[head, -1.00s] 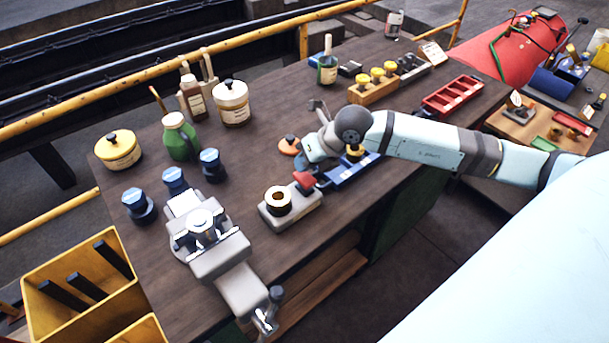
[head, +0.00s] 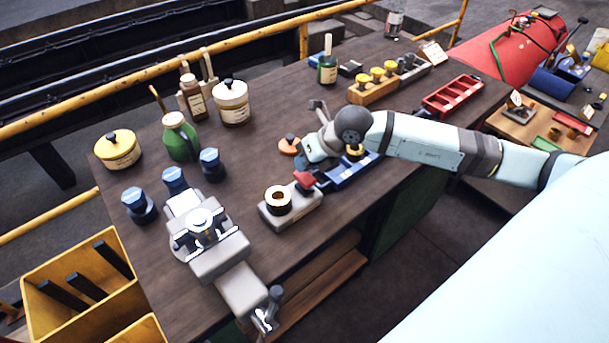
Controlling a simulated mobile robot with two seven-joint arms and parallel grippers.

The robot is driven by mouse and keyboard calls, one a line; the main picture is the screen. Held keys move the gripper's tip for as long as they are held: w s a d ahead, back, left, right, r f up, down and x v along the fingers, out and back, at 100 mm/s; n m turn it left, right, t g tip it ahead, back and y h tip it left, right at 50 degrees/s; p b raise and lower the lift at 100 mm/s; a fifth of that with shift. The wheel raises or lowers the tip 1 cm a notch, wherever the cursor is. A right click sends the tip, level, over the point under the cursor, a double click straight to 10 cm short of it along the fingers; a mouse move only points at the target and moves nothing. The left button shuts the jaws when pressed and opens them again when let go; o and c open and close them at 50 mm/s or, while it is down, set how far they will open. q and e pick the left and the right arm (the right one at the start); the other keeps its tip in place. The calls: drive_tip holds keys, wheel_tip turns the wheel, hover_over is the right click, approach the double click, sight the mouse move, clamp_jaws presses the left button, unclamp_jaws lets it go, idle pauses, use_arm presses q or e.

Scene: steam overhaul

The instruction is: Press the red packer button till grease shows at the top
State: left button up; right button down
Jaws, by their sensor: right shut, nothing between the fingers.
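The packer is a grey block (head: 292,212) on the bench, with a pale ring-topped dark bearing (head: 278,201) standing on its left part. The red button (head: 304,180) is at its far right end. My right gripper (head: 307,168) is shut and empty, pointing down just behind the red button; I cannot tell whether it touches it. The bearing's hollow looks dark brown, and no grease can be made out at its top. My left gripper is not in view.
A blue tray (head: 352,171) lies right beside the gripper, and an orange-topped item (head: 289,145) lies to its left. A grey vise (head: 213,245) stands at the front left. Blue-capped jars (head: 211,165) and a green can (head: 181,137) stand further left.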

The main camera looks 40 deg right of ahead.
sight(304, 174)
drive_tip(key=shift+f, duration=0.35)
drive_tip(key=shift+s+f+b, duration=0.1)
drive_tip(key=shift+f+b, duration=0.95)
drive_tip(key=shift+f, duration=0.05)
idle(0.8)
drive_tip(key=shift+r, duration=0.1)
drive_tip(key=shift+r+p, duration=0.85)
drive_tip(key=shift+r, duration=0.55)
drive_tip(key=shift+r+p, duration=0.5)
drive_tip(key=shift+r, duration=0.3)
drive_tip(key=shift+r+p, duration=0.85)
drive_tip(key=shift+r, duration=0.9)
drive_tip(key=shift+a, duration=0.1)
idle(0.4)
